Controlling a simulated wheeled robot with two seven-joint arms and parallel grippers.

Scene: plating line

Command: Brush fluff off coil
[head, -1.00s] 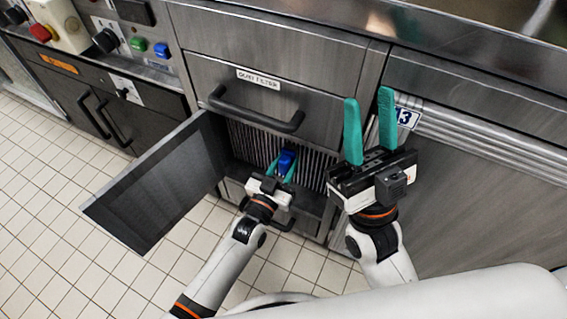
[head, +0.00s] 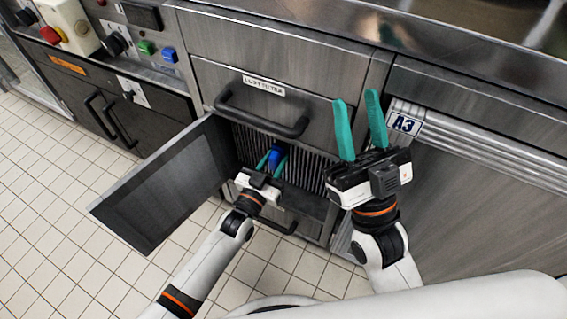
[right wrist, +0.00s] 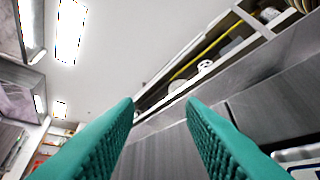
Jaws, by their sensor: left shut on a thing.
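The coil (head: 312,170) shows as a bank of upright thin metal fins in the opening under the drawer. My left gripper (head: 273,160) is shut on a blue brush (head: 277,153), held in front of the fins. Whether the brush touches the fins cannot be told, and its far end is hidden. I cannot make out fluff on the fins. My right gripper (head: 356,98) is open and empty, raised in front of the cabinet to the right of the coil. Its two green fingers also stand apart in the right wrist view (right wrist: 160,105).
A dark flap door (head: 165,185) stands open to the left of the coil. A drawer front with a black handle (head: 262,115) is above it, and a lower handle (head: 275,227) below. Tiled floor (head: 60,215) is clear at left.

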